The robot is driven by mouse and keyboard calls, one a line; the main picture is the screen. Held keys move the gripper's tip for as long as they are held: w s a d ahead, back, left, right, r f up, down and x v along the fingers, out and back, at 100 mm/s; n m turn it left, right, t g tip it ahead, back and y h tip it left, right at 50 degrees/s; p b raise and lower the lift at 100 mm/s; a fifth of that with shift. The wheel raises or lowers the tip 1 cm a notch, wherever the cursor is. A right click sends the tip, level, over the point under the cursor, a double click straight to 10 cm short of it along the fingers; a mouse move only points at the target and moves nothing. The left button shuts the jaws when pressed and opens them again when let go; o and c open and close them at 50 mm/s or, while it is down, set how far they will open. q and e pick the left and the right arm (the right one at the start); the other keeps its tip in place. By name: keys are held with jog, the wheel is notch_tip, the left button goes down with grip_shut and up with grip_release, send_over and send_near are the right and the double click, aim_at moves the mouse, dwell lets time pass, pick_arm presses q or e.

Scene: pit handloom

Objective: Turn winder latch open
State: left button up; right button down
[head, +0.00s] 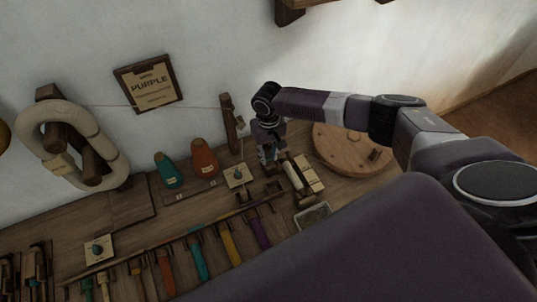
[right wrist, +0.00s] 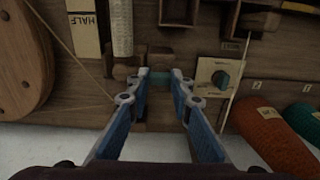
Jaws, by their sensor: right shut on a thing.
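My right gripper (head: 267,154) is at the back of the wooden bench, beside the white-wrapped winder roller (head: 297,178). The roller (right wrist: 122,30) stands just to the left of the fingertips there. I cannot tell how far the latch is turned. In the head view the fingertips are small and the latch is hard to make out. My left gripper is not in view.
A pale plate with a teal knob (right wrist: 221,78) sits close right of the fingers. Orange (head: 203,157) and teal (head: 168,170) cones stand left of it. A round wooden wheel (head: 345,148) is at right. A thread runs to an upright post (head: 230,125).

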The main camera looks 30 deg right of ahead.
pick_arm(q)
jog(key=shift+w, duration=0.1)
pick_arm(e)
jog(key=shift+n, duration=0.4)
jog(key=shift+r+n+p, duration=0.1)
jog(key=shift+n+p, duration=0.3)
jog(key=shift+n, duration=0.2)
jog(key=n, duration=0.3)
jog(key=shift+n+p, duration=0.3)
jog(key=shift+p, duration=0.1)
jog(key=n, duration=0.3)
jog(key=shift+n, duration=0.3)
jog(key=n, duration=0.4)
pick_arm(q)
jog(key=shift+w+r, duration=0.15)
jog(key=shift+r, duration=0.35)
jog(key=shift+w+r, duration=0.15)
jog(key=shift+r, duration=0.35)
pick_arm(e)
jog(key=shift+w+n, duration=0.1)
jog(key=shift+n, duration=2.4)
